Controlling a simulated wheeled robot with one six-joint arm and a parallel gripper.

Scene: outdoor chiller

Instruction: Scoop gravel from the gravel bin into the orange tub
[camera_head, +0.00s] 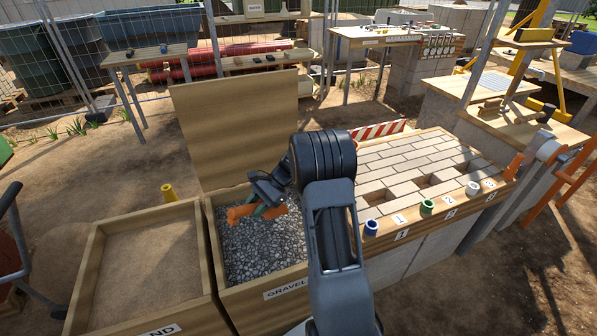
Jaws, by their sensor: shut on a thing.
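The gravel bin (212,240) is a wooden box full of grey gravel (262,248), with its wooden lid (238,125) standing up behind it. My gripper (264,192) is over the left back part of the bin. It is shut on an orange tool (240,213), probably a scoop, with green showing beside it. The tool is over the gravel; whether it touches the gravel I cannot tell. My arm hides the bin's right side and part of its label. I cannot make out an orange tub in this view.
A red-white striped barrier (380,131) stands behind.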

